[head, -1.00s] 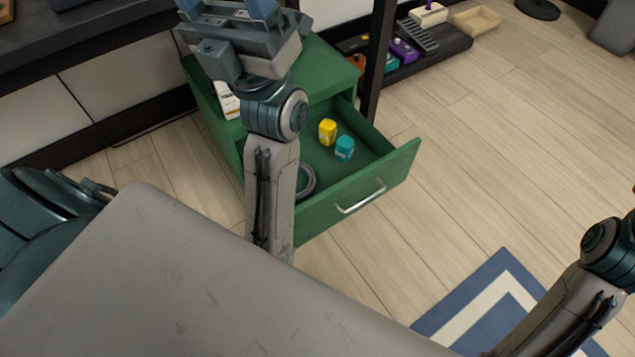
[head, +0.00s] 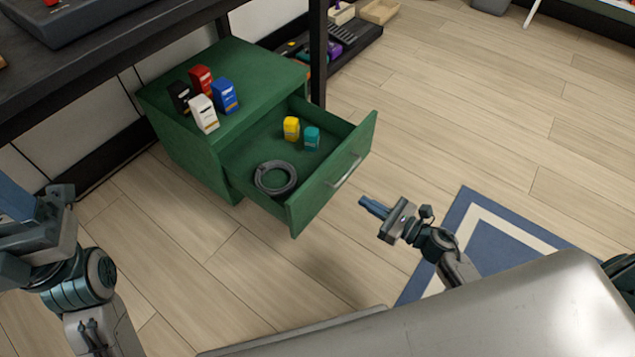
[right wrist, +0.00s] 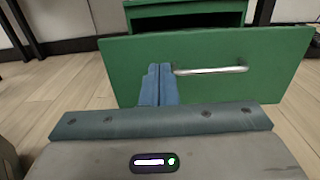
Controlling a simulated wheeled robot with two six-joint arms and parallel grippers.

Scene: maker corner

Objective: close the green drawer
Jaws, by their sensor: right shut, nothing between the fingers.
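The green drawer (head: 330,178) stands pulled out of the green cabinet (head: 180,150), with a silver bar handle (head: 345,171) on its front. In it lie a coiled grey cable (head: 275,178), a yellow bottle (head: 291,128) and a teal bottle (head: 312,138). My right gripper (head: 366,203) is shut and empty, in front of the drawer front and apart from it in the head view. In the right wrist view its blue fingers (right wrist: 159,85) point at the drawer front (right wrist: 250,75), at the handle's left end (right wrist: 178,71). My left gripper (head: 30,215) is at the left edge; its fingertips are not clear.
Several small boxes (head: 205,112) stand on the cabinet top. A black table leg (head: 318,60) stands behind the drawer. A low dark shelf with several small items (head: 335,60) is at the back. A blue and white rug (head: 485,235) lies at right; open wood floor surrounds it.

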